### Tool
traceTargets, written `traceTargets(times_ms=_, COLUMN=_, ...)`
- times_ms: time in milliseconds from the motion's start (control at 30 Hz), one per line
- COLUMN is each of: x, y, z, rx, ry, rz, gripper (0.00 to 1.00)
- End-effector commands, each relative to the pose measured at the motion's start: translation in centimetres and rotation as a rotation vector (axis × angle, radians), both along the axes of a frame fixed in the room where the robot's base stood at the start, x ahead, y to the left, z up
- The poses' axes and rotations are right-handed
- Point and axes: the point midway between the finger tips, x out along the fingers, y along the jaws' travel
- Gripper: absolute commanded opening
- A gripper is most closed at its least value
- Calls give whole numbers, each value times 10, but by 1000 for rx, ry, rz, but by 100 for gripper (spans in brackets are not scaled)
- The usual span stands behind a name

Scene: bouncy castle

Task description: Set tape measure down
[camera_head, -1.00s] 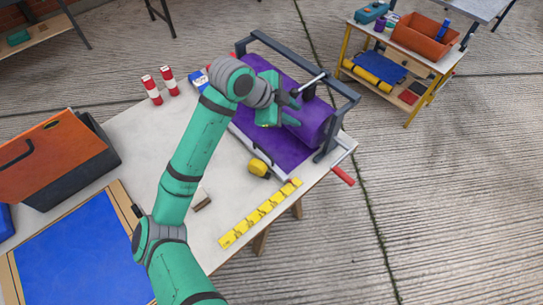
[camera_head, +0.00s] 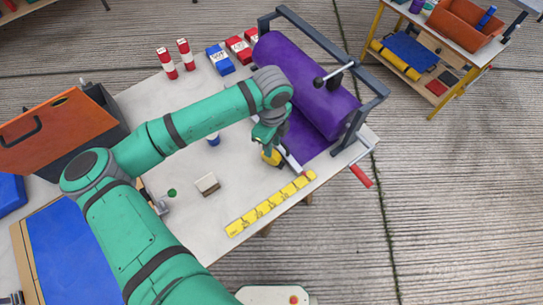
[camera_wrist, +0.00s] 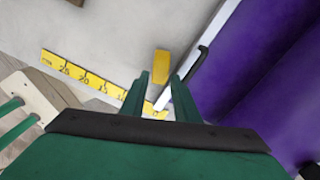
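The yellow tape measure (camera_head: 270,158) sits on the white workbench (camera_head: 230,165), beside the purple sheet and roller frame, partly hidden by my gripper. In the wrist view it shows as a small yellow block (camera_wrist: 161,64) near and between the fingertips. My gripper (camera_head: 267,147) points down at it from above. In the wrist view the gripper's two green fingers (camera_wrist: 161,80) stand apart, with small gaps seen beside the yellow block. I cannot tell whether either finger touches it.
A purple roll (camera_head: 300,80) in a dark frame stands at the back right. A yellow ruler strip (camera_head: 268,205) lies along the front edge. A small block (camera_head: 207,184) lies left of the gripper. An orange case (camera_head: 60,130) is at left.

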Motion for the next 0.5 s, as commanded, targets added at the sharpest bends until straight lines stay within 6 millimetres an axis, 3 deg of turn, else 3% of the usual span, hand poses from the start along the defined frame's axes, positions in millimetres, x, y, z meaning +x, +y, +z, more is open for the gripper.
traceTargets(times_ms=233, x=0, y=4, z=-17, rx=-1, ry=1, rz=8, gripper=28)
traceTargets(times_ms=500, x=-1, y=5, z=-53, rx=0, ry=0, rz=12, gripper=28)
